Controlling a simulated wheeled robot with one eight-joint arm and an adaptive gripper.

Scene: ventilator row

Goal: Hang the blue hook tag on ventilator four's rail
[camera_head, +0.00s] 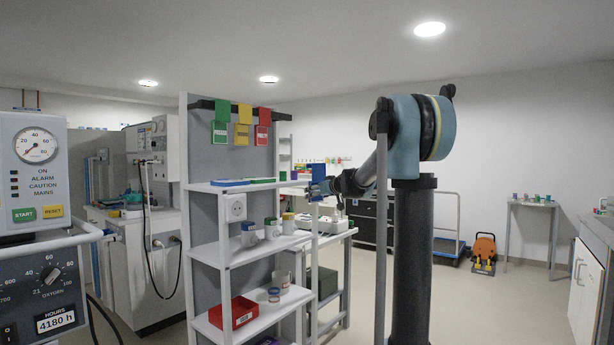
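My gripper (322,188) is small in the head view, at the right end of the rack's top shelf. A small upright blue piece (319,171) shows directly above the fingers; I cannot tell whether it is the hook tag, or whether it is held or behind. The finger opening is too small to read. A flat blue item (230,183) lies on the top shelf, left of my gripper. A ventilator (32,175) with a gauge and a "4180 h" display stands at the left edge, with a pale side rail (62,242). No number four is readable on it.
The rack (255,249) carries cups and a red bin (233,313). Green, yellow and red tags hang from its black rail (203,104). Another machine (152,225) stands behind, left. A cart, an orange item (484,251) and a small table (532,204) are at right, with open floor between.

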